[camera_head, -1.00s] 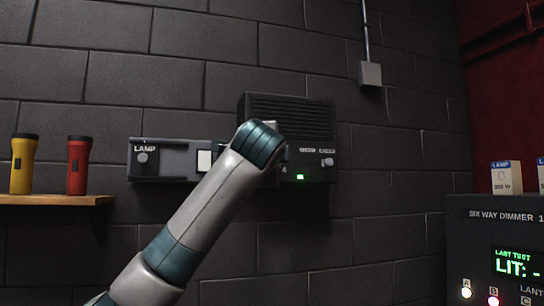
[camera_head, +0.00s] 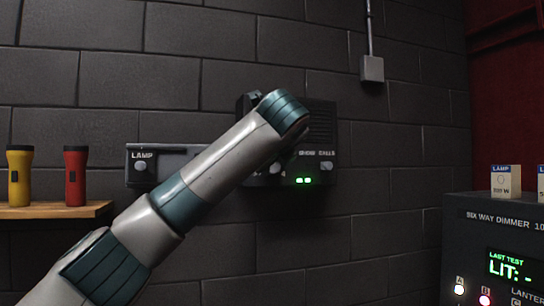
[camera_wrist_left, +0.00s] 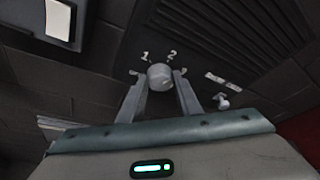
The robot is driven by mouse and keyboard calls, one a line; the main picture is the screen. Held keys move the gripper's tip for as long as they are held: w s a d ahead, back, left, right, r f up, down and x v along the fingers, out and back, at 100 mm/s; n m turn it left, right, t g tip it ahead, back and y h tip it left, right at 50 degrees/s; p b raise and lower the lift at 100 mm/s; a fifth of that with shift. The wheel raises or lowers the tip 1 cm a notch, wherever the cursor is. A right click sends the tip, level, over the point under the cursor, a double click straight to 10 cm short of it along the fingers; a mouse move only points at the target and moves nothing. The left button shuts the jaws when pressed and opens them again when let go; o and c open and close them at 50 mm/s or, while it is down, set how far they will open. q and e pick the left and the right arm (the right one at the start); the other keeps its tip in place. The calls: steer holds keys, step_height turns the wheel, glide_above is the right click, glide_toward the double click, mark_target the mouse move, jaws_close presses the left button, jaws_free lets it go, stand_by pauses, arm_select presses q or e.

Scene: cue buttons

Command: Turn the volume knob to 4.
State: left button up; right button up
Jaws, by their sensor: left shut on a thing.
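The volume knob (camera_wrist_left: 159,76) is a pale round knob on the dark speaker panel (camera_wrist_left: 205,62), with the figures 1 and 2 readable beside it and another mark at its right that is partly covered. My left gripper (camera_wrist_left: 160,90) is closed around the knob, one finger on each side. In the head view my left arm crosses the panel (camera_head: 322,130) and largely hides the knob and the fingers. Two small green lights (camera_head: 304,180) glow low on the panel. My right gripper does not show.
A small switch (camera_head: 326,166) sits right of the knob under lettering that reads like "SHOW CALLS". A lamp panel (camera_head: 140,166) adjoins at the left. A shelf (camera_head: 60,210) holds yellow and red torches. A dimmer box (camera_head: 465,240) stands at the right.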

arm_select(q)
steer(key=m+y, duration=0.1)
steer(key=m+g+y, duration=0.1)
steer(key=m, duration=0.1)
steer(key=shift+d, duration=0.25)
steer(key=m+y, duration=0.1)
steer(key=m, duration=0.1)
steer(key=m+g+y, duration=0.1)
steer(key=shift+w+d+m+y, duration=0.1)
steer(key=shift+d+m+y, duration=0.2)
steer(key=shift+m, duration=0.1)
steer(key=m+y, duration=0.2)
steer(key=m, duration=0.1)
steer(key=shift+w+d+f, duration=0.1)
steer(key=shift+d+f, duration=0.05)
steer(key=m+y, duration=0.2)
steer(key=m, duration=0.1)
steer(key=shift+d+f, duration=0.1)
steer(key=shift+m, duration=0.4)
steer(key=o, duration=1)
steer(key=shift+w, duration=0.1)
steer(key=shift+o, duration=0.2)
